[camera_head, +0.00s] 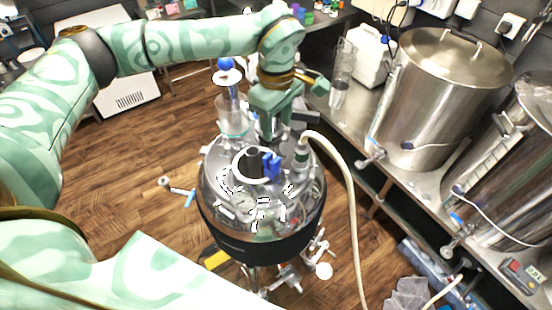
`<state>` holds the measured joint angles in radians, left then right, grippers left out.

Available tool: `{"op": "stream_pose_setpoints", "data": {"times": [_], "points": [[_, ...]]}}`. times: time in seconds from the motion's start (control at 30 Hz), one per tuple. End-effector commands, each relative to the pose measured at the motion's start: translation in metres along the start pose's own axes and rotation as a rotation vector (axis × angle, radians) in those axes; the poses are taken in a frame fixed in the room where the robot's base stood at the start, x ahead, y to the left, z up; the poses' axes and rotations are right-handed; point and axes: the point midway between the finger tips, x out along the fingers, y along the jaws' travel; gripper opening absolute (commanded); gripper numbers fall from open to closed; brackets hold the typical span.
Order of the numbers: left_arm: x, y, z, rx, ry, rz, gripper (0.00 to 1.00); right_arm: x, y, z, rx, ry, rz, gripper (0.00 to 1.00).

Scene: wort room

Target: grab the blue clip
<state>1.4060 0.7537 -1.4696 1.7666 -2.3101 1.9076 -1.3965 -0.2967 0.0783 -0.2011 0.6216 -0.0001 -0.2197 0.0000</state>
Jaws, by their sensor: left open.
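The blue clip (271,166) stands on the top of the steel fermenter (258,222), beside a black cap and a white ring. My left gripper (278,130) comes down from above and behind the clip. Its jaws are open and empty, with a gap between the fingertips and the clip in the picture. The exact height above the clip is hard to tell. My right gripper is not in view.
A beige hose (345,185) rises from a fitting just right of the clip and curves down. A glass vessel with a blue ball (225,64) stands behind left. Steel kettles (440,90) stand on the bench (400,183) at right.

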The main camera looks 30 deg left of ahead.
Motion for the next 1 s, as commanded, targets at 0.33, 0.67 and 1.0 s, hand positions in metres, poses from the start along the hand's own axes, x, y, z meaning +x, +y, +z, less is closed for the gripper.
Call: {"op": "stream_pose_setpoints", "data": {"times": [0.33, 0.67, 1.0], "points": [[0.077, -0.002, -0.003, -0.003, 0.01, -0.007, 0.47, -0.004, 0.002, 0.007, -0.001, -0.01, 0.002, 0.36], [0.114, -0.002, -0.004, -0.003, 0.009, -0.005, 0.47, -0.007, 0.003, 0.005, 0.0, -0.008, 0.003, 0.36], [0.157, -0.003, -0.008, -0.002, 0.009, -0.002, 0.47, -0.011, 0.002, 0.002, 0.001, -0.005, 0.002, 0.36]]}}
